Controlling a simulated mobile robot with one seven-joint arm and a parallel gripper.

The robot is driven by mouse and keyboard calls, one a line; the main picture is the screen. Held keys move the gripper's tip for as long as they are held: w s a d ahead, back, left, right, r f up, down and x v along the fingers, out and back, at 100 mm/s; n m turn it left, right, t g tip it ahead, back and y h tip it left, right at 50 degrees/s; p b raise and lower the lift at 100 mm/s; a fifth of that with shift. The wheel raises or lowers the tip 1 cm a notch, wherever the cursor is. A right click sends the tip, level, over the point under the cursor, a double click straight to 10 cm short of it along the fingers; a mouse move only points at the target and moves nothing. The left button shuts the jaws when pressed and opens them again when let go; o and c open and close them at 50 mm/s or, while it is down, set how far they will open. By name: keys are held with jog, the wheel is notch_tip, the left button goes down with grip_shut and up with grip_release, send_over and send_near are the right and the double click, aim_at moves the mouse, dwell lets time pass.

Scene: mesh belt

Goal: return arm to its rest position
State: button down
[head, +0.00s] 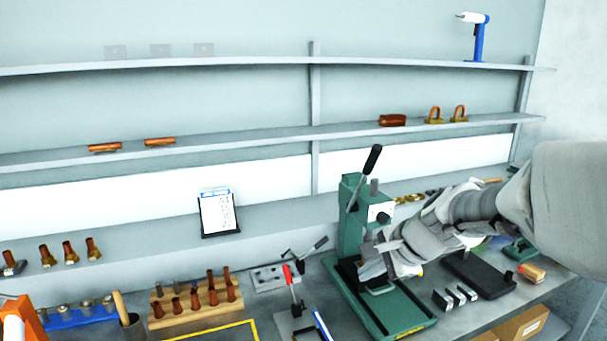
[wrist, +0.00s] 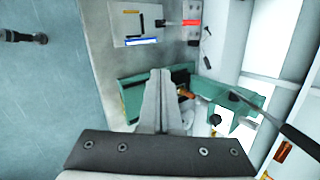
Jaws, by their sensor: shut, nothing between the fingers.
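My gripper (head: 368,268) is in front of the green arbor press (head: 351,215) in the head view, at the end of my arm, which reaches in from the right. In the wrist view my gripper's two fingers (wrist: 160,75) lie together, shut and empty. The green press (wrist: 240,95) shows beyond and to the right of them. My arm hides part of the bench and the press base in the head view. I cannot tell whether the gripper touches the press.
A wooden rack (head: 196,303) with copper pieces stands left of the press, near a red-handled toggle clamp (head: 289,278). A black plate (head: 478,274) and small metal blocks (head: 456,297) lie to the right. A clipboard (head: 218,213) leans at the back. Shelves span the wall.

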jog(key=s+d+r+n+h, duration=0.1)
jog(key=s+n+h, duration=0.1)
jog(key=s+n, duration=0.5)
jog(key=s+r+n+h, duration=0.1)
jog(key=s+n+h, duration=0.1)
jog(key=s+n, duration=0.6)
jog(key=s, duration=0.7)
jog(key=shift+d+r+g, duration=0.25)
jog(key=shift+d+g, duration=0.05)
jog(key=shift+d, duration=0.05)
